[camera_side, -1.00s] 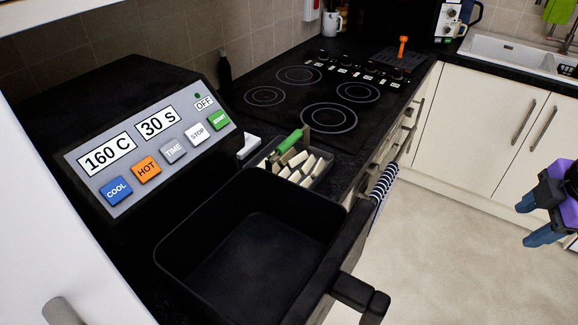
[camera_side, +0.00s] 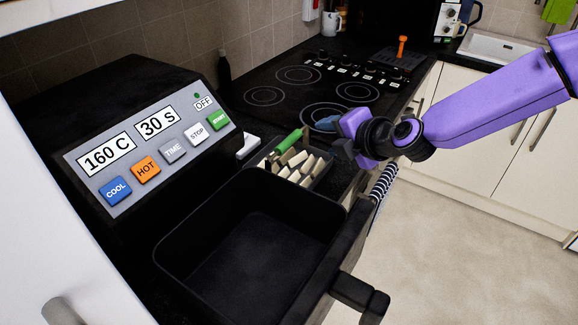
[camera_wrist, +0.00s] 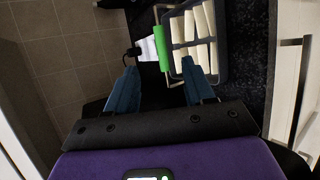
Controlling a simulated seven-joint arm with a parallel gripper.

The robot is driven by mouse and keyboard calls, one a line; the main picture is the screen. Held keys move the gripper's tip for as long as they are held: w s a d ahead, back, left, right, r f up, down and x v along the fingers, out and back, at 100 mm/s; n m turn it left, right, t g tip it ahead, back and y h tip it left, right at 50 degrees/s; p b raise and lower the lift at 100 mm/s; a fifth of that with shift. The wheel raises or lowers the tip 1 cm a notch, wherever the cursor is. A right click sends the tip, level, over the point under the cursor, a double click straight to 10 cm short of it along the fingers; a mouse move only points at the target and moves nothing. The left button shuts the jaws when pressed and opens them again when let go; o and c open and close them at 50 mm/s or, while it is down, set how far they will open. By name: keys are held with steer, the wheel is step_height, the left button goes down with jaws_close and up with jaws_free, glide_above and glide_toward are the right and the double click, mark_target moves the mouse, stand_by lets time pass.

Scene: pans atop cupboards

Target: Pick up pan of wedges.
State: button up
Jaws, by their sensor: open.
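The pan of wedges (camera_side: 316,180) is a small dark pan holding several pale wedges (camera_side: 297,165), on the black counter between the fryer and the hob. A green handle (camera_side: 288,141) lies along its left side. In the wrist view the pan (camera_wrist: 226,66) is at the top right, with the green handle (camera_wrist: 161,48) upright at its left edge. My gripper (camera_side: 335,135) is just above and right of the pan in the side view. In the wrist view its two blue fingers (camera_wrist: 160,88) are apart, with nothing held between them.
A black fryer with coloured buttons (camera_side: 146,170) stands at the left. Its empty drawer (camera_side: 245,262) is pulled out in front of the pan. The hob (camera_side: 300,92) lies behind. A striped towel (camera_side: 383,180) hangs at the counter front.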

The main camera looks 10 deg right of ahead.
mark_target(295, 137)
steer(key=x, duration=1.2)
steer(key=shift+w+a, duration=0.1)
steer(key=shift+a, duration=0.1)
steer(key=shift+a+x, duration=0.2)
steer(key=shift+x, duration=2.45)
steer(key=shift+f, duration=0.1)
jaws_close()
